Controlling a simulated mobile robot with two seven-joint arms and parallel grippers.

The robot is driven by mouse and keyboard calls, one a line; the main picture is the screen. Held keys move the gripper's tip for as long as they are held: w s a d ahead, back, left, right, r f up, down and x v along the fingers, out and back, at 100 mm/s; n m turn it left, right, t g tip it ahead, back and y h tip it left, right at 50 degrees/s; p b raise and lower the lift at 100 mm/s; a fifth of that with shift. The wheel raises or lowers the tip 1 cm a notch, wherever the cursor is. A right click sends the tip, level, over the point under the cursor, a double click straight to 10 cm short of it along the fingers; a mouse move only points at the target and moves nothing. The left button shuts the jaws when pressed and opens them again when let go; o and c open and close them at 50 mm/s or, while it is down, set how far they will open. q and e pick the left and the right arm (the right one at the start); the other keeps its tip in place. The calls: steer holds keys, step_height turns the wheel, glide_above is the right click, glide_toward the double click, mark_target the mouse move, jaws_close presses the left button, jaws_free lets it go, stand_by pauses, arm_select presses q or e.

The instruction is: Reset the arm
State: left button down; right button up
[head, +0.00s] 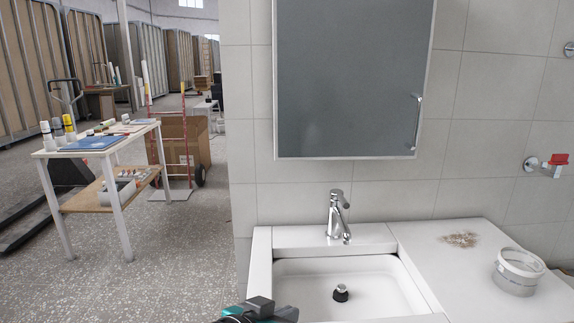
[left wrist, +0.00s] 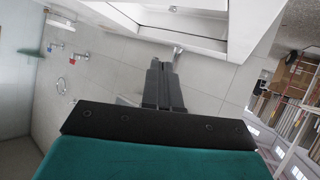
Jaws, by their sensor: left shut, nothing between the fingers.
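My left gripper (head: 272,306) shows at the bottom edge of the head view, in front of the sink's front left side. Only its dark fingers and a bit of teal housing are in the picture. In the left wrist view its two dark fingers (left wrist: 164,68) lie together, shut and empty, beyond the teal housing. My right gripper is in neither view.
A white sink (head: 340,283) with a chrome faucet (head: 337,216) stands below a mirrored cabinet (head: 350,80). A table (head: 100,148) stands left; floor lies between.

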arm_select(q)
steer(key=s+a+f+n+g+y, duration=0.1)
steer(key=s+a+f+g+y, duration=0.1)
steer(key=s+a+f, duration=0.4)
steer(key=s+a+f+n+g+y, duration=0.1)
steer(key=s+a+f+g+y, duration=0.15)
steer(key=s+a, duration=0.6)
steer(key=s+a+f+n+g+y, duration=0.1)
steer(key=s+a+f+g+y, duration=0.2)
steer(key=s+a, duration=0.4)
steer(key=w+d+f+t+h, duration=0.2)
steer(key=w+d+f+t, duration=0.2)
steer(key=w+f+t, duration=0.2)
steer(key=shift+f+t, duration=1.15)
steer(key=shift+f, duration=0.8)
steer(key=shift+w, duration=0.1)
